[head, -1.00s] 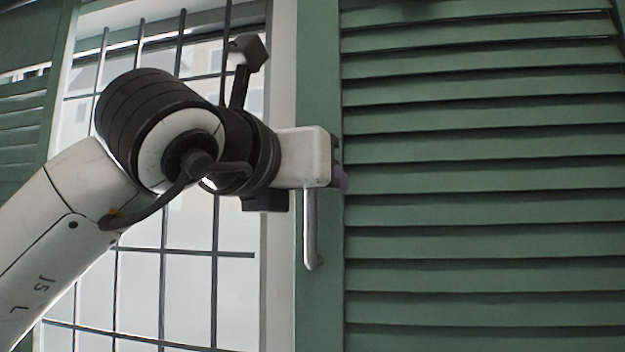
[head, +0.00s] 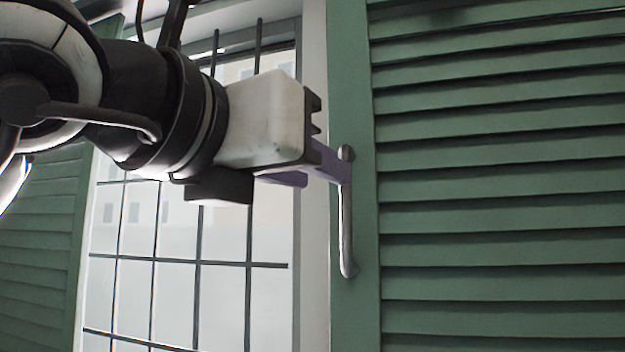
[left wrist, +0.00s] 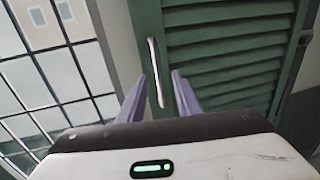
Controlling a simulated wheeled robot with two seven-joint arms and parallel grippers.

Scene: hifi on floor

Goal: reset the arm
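My left gripper (head: 318,172) comes in from the left in the head view, with a white body and purple fingers. Its fingers are apart and empty, near the upper part of a grey metal handle (head: 347,225) on the green shutter (head: 480,200). In the left wrist view the gripper (left wrist: 160,79) shows its two fingers spread, with the handle (left wrist: 155,62) in line with the gap between them. Whether a fingertip touches the handle I cannot tell. My right gripper is in neither view.
A window with dark bars (head: 200,264) is behind my left arm, set in a pale frame (head: 313,260). Another green shutter (head: 40,250) stands at the far left. The space below the gripper, in front of the window, looks clear.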

